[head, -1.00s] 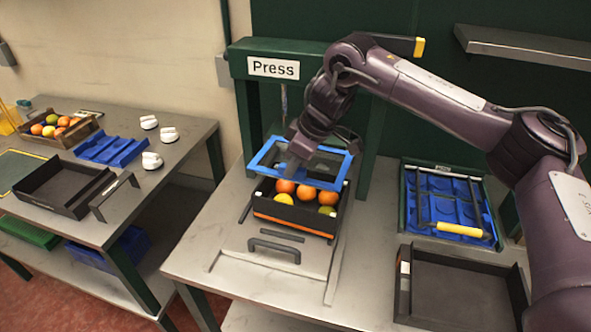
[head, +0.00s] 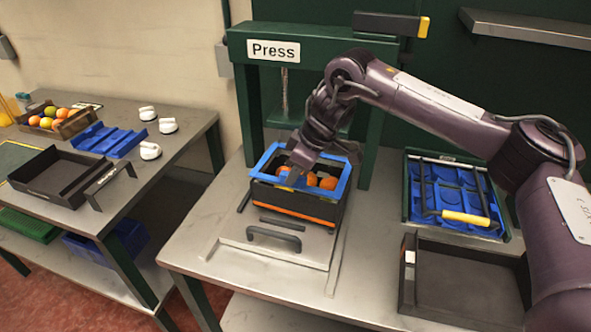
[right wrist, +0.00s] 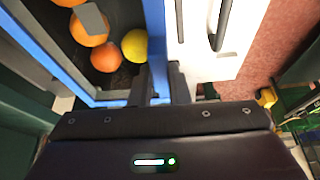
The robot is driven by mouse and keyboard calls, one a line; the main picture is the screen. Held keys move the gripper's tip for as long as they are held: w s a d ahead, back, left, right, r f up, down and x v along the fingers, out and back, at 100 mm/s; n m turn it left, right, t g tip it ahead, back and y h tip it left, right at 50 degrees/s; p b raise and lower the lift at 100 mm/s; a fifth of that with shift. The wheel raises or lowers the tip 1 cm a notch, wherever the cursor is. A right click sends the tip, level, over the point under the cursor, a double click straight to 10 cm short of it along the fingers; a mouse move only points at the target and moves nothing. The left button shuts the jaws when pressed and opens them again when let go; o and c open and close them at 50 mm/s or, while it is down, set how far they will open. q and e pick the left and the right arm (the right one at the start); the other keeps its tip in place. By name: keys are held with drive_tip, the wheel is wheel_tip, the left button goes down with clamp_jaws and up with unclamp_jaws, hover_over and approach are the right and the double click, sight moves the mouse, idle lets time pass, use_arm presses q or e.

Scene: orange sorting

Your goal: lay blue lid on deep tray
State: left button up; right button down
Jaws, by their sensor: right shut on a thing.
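The blue lid (head: 344,182), an open rectangular frame, is over the top of the deep tray (head: 275,198). The tray is black with an orange stripe and holds oranges (head: 311,179). My right gripper (head: 293,173) is shut on the lid. In the right wrist view the fingers (right wrist: 160,85) grip the lid's edge (right wrist: 156,35), with oranges and a yellow fruit (right wrist: 133,45) showing through the frame. The lid looks about level with the rim; I cannot tell whether it touches all round. My left gripper is not in view.
The tray stands on a handled plate (head: 290,250) in front of the green press (head: 243,90). At right are a green-edged crate with blue inserts (head: 455,190) and an empty black tray (head: 465,285). A side table at left holds fruit, trays and white items.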

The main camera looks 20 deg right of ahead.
drive_tip(key=shift+r+p, duration=0.1)
drive_tip(key=shift+p, duration=0.6)
idle(0.6)
drive_tip(key=c, duration=1.3)
unclamp_jaws()
wheel_tip(320, 180, up, 9)
drive_tip(key=p, duration=0.8)
